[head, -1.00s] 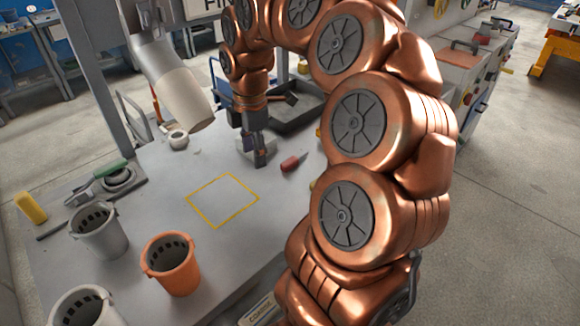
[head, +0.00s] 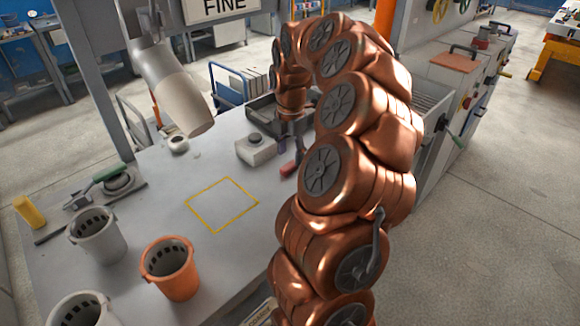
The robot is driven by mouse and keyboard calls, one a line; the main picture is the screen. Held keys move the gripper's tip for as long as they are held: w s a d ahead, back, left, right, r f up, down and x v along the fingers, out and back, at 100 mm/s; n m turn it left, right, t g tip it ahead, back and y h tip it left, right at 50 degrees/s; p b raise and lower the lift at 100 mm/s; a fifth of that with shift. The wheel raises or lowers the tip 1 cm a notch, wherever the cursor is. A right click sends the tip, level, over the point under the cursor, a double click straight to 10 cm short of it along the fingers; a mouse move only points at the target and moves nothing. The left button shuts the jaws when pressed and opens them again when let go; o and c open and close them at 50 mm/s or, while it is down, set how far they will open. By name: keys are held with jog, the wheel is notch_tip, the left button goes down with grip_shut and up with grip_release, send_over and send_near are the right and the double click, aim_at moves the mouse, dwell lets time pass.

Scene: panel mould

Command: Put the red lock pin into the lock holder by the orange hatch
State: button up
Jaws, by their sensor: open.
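A small red object (head: 289,169) lies on the grey table (head: 160,215), right of the yellow outlined square; I cannot tell whether it is the lock pin or a tool handle. My gripper (head: 299,158) is open and points down beside it; the fingertips are small and partly hidden, so contact is unclear. A flat orange-brown panel (head: 455,62) with a dark handle lies on the grey cabinet behind my arm and may be the hatch. Another small red item (head: 481,40) stands beyond that panel. I cannot make out a lock holder.
A grey container with a dark cap (head: 256,150) stands left of my gripper, with a dark tray (head: 265,110) behind. An orange bucket (head: 170,268) and grey buckets (head: 97,236) stand at the front left. The yellow square (head: 222,204) is empty.

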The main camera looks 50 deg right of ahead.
aim_at(291, 164)
notch_tip(291, 164, down, 4)
jog(key=shift+w+d+r+p, duration=0.1)
jog(key=shift+d+r+p, duration=0.05)
jog(key=shift+p, duration=0.15)
grip_shut()
